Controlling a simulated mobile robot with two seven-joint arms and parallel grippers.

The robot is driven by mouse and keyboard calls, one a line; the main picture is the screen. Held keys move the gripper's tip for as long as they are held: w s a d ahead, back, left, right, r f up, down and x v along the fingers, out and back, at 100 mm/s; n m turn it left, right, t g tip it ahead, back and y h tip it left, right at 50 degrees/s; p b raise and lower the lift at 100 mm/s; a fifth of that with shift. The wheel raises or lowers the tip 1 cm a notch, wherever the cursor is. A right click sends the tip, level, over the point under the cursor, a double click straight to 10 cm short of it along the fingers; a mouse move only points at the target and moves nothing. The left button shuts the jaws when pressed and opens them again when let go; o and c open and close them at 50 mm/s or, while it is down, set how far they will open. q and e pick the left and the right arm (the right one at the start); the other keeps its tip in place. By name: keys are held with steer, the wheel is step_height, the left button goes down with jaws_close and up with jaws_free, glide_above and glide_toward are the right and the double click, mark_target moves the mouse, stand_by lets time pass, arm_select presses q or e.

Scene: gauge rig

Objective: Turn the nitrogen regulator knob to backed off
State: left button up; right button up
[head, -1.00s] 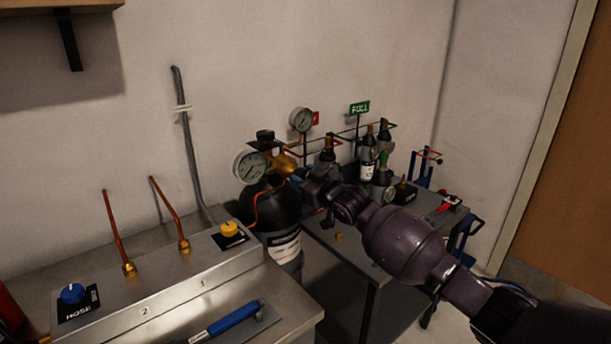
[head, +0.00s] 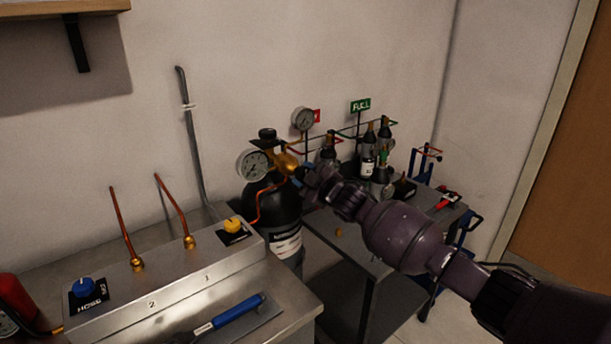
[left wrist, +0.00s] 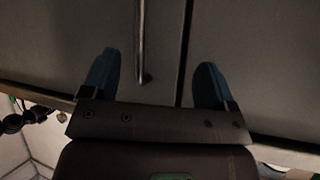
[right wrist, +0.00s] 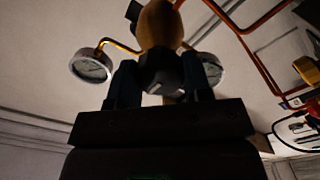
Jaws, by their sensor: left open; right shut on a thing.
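The brass nitrogen regulator (head: 287,162) sits on top of a dark gas cylinder (head: 272,210) with a white label, and a round gauge (head: 252,165) is on its left. My right gripper (head: 305,176) reaches it from the right. In the right wrist view the dark regulator knob (right wrist: 161,76) is between the fingers of the gripper (right wrist: 162,85), which is shut on it, below the brass body (right wrist: 158,25). The knob is hidden by the gripper in the head view. My left gripper (left wrist: 156,75) is open and empty in front of grey cabinet doors.
A steel bench (head: 180,275) at the left has a blue knob (head: 82,288), a yellow knob (head: 233,225), copper tubes and a blue-handled tool (head: 238,312). A dark table (head: 365,250) behind my right arm carries small cylinders, a green FULL sign (head: 361,105) and red and green pipes.

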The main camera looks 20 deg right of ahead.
stand_by(0.3)
steer(key=o, duration=0.8)
arm_select(q)
steer(key=shift+w+r, duration=0.15)
steer(key=shift+w, duration=0.15)
arm_select(e)
steer(key=shift+o, duration=0.6)
arm_select(q)
steer(key=shift+s+r+p, duration=0.15)
steer(key=shift+r+p, duration=0.35)
steer(key=shift+p, duration=0.15)
arm_select(e)
steer(key=v, duration=1)
steer(key=shift+s, duration=0.4)
arm_select(q)
steer(key=shift+r, duration=0.1)
arm_select(e)
steer(key=shift+d, duration=0.2)
